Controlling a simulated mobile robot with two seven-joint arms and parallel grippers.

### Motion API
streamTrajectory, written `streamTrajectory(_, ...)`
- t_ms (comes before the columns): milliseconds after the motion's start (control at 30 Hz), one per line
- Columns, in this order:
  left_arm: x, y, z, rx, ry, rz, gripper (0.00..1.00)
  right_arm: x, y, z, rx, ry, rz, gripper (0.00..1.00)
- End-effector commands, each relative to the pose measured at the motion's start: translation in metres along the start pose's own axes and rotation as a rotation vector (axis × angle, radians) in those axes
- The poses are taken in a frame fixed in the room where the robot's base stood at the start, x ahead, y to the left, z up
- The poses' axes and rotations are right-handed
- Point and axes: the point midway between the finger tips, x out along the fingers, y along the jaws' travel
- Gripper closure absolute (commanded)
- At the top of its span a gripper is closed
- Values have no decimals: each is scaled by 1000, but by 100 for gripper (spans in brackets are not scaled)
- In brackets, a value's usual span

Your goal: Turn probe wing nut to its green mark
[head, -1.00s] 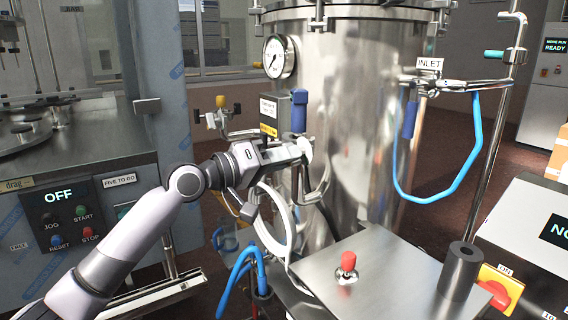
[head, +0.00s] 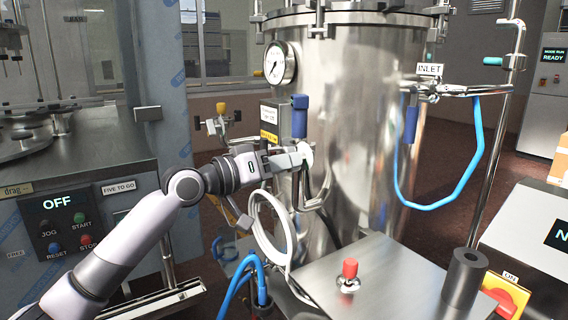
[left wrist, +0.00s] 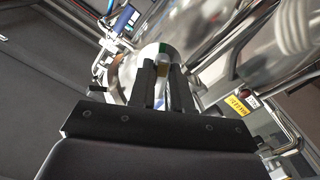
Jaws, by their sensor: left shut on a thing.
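The steel tank (head: 350,130) stands in the middle of the head view. My left gripper (head: 304,158) reaches in from the left to a small white round fitting (head: 309,153) on the tank's side, below a blue-handled valve (head: 299,116). In the left wrist view, the two dark fingers (left wrist: 164,72) are close together on a small part, taken as the probe wing nut (left wrist: 163,71), mostly hidden between them. A pale round face with a small green mark (left wrist: 163,47) shows just beyond the fingertips. I cannot tell whether the nut lines up with it.
A white hose loop (head: 262,232) hangs under my left gripper. A steel table (head: 390,275) with a red knob (head: 349,268) stands in front of the tank. A control panel reading OFF (head: 62,215) is at left. A blue hose (head: 440,204) hangs at right.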

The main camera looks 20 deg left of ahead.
Motion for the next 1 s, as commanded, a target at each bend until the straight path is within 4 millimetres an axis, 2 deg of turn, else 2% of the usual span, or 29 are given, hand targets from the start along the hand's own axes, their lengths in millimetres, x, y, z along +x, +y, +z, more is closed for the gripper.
streamTrajectory(67, 0, 1, -3, 1, 7, 2, 100, 0, 0, 0, 0, 0, 0, 57)
streamTrajectory(100, 0, 1, -3, 1, 7, 2, 79, 0, 0, 0, 0, 0, 0, 57)
streamTrajectory(167, 0, 1, -3, 0, 7, 2, 59, 0, 0, 0, 0, 0, 0, 57)
streamTrajectory(200, 0, 1, -2, 0, 6, 2, 56, 0, 0, 0, 0, 0, 0, 57)
streamTrajectory(567, -6, 0, 0, 0, 2, 0, 56, 1, 0, 1, 0, 0, 0, 57)
streamTrajectory(1000, -64, -1, 0, 0, 3, -1, 56, 8, 0, 11, 4, -3, -1, 57)
